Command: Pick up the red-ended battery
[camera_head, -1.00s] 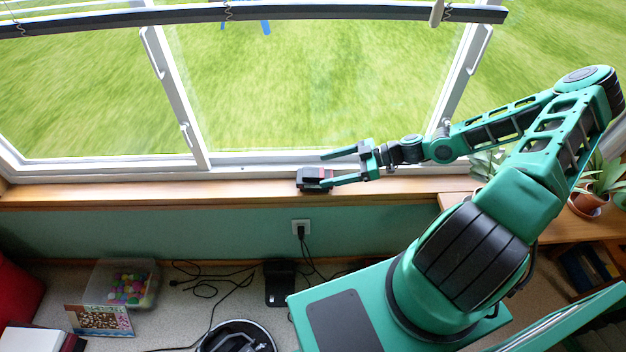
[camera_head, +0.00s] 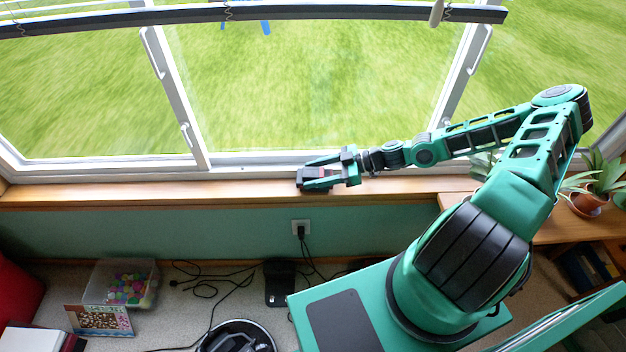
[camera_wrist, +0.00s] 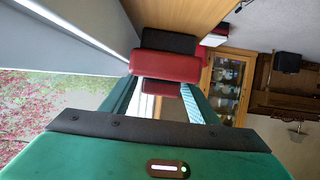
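The red-ended battery (camera_head: 312,174) is a dark block with a red end, lying on the wooden windowsill (camera_head: 240,189). My gripper (camera_head: 304,177) is at the battery, with one finger on the window side and one on the room side. In the wrist view, the battery's red end (camera_wrist: 166,67) faces me, with its dark body behind. My gripper's fingers (camera_wrist: 161,88) reach forward to either side of it and stand apart. Their tips are partly hidden by the red end, and I cannot make out firm contact.
The window frame (camera_head: 260,159) runs close behind the battery. Potted plants (camera_head: 590,203) stand at the right. A wall socket (camera_head: 300,227) with a plugged cable is below the sill. The sill to the left is clear.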

